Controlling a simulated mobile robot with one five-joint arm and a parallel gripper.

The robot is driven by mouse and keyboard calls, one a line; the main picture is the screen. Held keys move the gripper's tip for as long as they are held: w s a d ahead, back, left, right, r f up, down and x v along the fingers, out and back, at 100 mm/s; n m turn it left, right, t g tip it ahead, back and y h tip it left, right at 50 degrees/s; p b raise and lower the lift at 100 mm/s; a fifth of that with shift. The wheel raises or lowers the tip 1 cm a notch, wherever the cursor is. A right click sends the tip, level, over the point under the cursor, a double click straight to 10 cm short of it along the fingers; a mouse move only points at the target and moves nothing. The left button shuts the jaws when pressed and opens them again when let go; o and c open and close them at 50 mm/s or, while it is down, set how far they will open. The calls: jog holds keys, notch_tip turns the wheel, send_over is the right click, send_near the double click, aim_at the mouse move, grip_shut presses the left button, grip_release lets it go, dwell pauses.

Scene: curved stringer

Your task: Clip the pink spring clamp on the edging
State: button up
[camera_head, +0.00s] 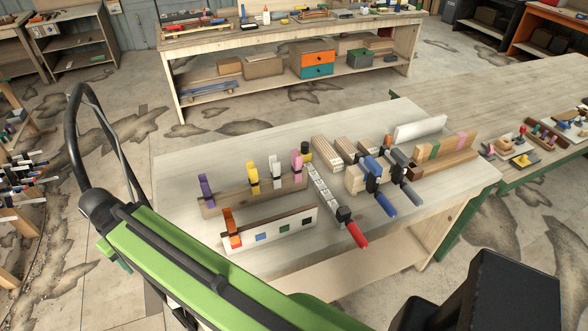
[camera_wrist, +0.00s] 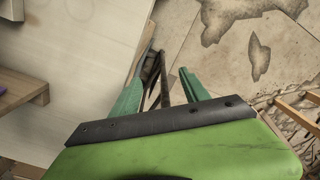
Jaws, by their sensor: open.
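The pink spring clamp (camera_head: 297,163) stands upright at the right end of a wooden rail (camera_head: 265,190) on the workbench, beside a white, a yellow and a purple clamp. In front of that rail is a white board (camera_head: 272,236) with a dark strip (camera_head: 268,220) along its top, apparently the edging. An orange clamp (camera_head: 231,228) sits on its left end, and coloured squares mark its face. My gripper (camera_wrist: 165,78) is open and empty in the wrist view, beyond the bench edge over the floor.
A red-handled bar clamp (camera_head: 355,233) lies right of the board. Blue and grey-handled clamps (camera_head: 380,195) hold wood blocks further right. The bench top (camera_head: 190,155) is bare at its back left. A second bench (camera_head: 350,28) stands behind across open floor.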

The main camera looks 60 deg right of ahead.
jog(key=shift+o, duration=1.3)
notch_tip(320, 180, up, 18)
jog(key=w+d+p, duration=0.1)
jog(key=p, duration=1.6)
jog(key=shift+w+d+r+m+t, duration=0.25)
jog(key=shift+w+d+m+t, duration=0.05)
jog(key=shift+d+m, duration=0.1)
jog(key=d+r+m+p, duration=0.4)
jog(key=d+r+p, duration=0.3)
jog(key=d, duration=0.2)
jog(key=s+d+m, duration=0.3)
jog(key=d+m, duration=0.2)
jog(key=d, duration=0.5)
jog(key=s+d+m, duration=0.3)
jog(key=d+m, duration=0.1)
jog(key=d, duration=0.7)
jog(key=m, duration=1.1)
send_over(296, 161)
jog(key=w+d, duration=0.1)
jog(key=d, duration=0.1)
jog(key=f+b, duration=1.8)
jog(key=shift+w+d+f, duration=0.15)
jog(key=shift+d+f, duration=0.05)
jog(key=shift+f, duration=0.05)
jog(key=shift+r, duration=0.15)
jog(key=shift+c, duration=0.3)
